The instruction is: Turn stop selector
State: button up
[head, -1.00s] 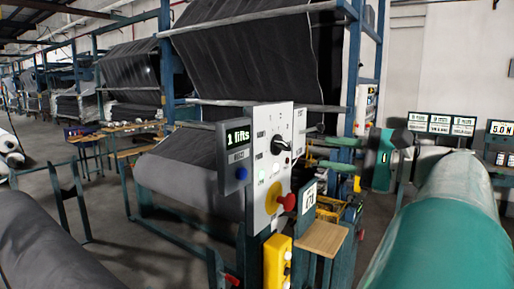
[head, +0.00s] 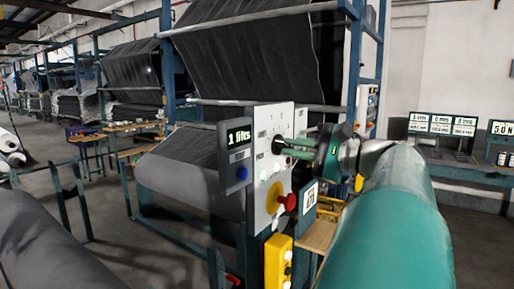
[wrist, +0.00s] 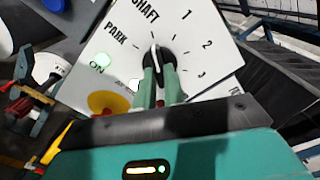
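The selector (wrist: 155,50) is a round black knob with a white pointer, on a white panel (wrist: 105,50) marked SHAFT, PARK, 1, 2 and 3. Its pointer stands nearly straight up in the wrist view, between PARK and 1. My gripper (wrist: 159,78) has its two green fingers around the lower part of the knob, close together with a narrow gap. In the head view my gripper (head: 284,147) reaches the panel (head: 268,185) from the right and mostly hides the knob. Finger contact is hard to see.
A display (head: 238,136) with a blue button (head: 241,173) is left of the panel. A red button (head: 289,202) on a yellow disc sticks out below my gripper. A yellow box (head: 278,262) hangs lower. A grey fabric roll (head: 190,175) lies behind.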

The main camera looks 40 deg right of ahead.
jog(key=shift+n, duration=0.4)
grip_shut()
jog(key=n, duration=0.3)
jog(key=shift+n, duration=2)
jog(key=o, duration=0.7)
grip_release()
jog(key=v, duration=1.3)
jog(key=shift+s, duration=0.4)
